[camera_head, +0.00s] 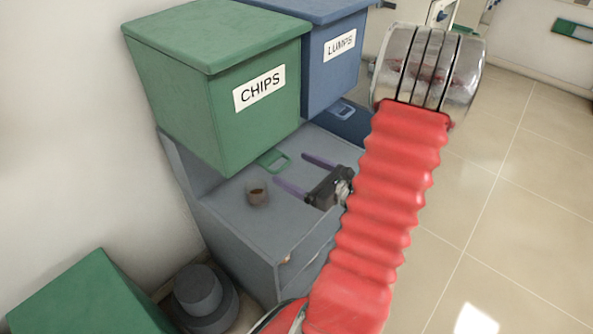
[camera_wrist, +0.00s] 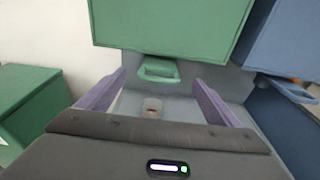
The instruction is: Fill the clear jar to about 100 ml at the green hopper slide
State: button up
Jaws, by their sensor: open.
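The clear jar (camera_head: 257,194) stands upright on the grey bench top below the green hopper (camera_head: 218,90), which is labelled CHIPS. Dark brown material shows inside the jar. The green slide handle (camera_head: 274,161) sticks out under the hopper's front; it also shows in the wrist view (camera_wrist: 158,70). My gripper (camera_head: 295,173) is open and empty, its two purple fingers pointing toward the bench's back, to the right of the jar in the head view. In the wrist view the jar (camera_wrist: 152,107) is seen between the spread fingers (camera_wrist: 158,92), apart from both. The level in millilitres cannot be read.
A blue hopper (camera_head: 333,60) labelled LUMPS stands right of the green one, with its own blue slide handle (camera_head: 342,110). A green box (camera_head: 88,296) and a dark round stepped object (camera_head: 200,296) are at the lower left. Tiled floor (camera_head: 490,215) is open to the right.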

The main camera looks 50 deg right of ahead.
aim_at(263, 154)
jog(key=shift+w, duration=0.1)
dwell(0.3)
jog(key=w, duration=0.4)
jog(key=w+f, duration=0.1)
jog(key=w, duration=0.4)
jog(key=w+f, duration=0.1)
jog(key=w, duration=0.3)
jog(key=shift+w+a, duration=0.2)
jog(key=shift+w, duration=0.05)
jog(key=c, duration=1.2)
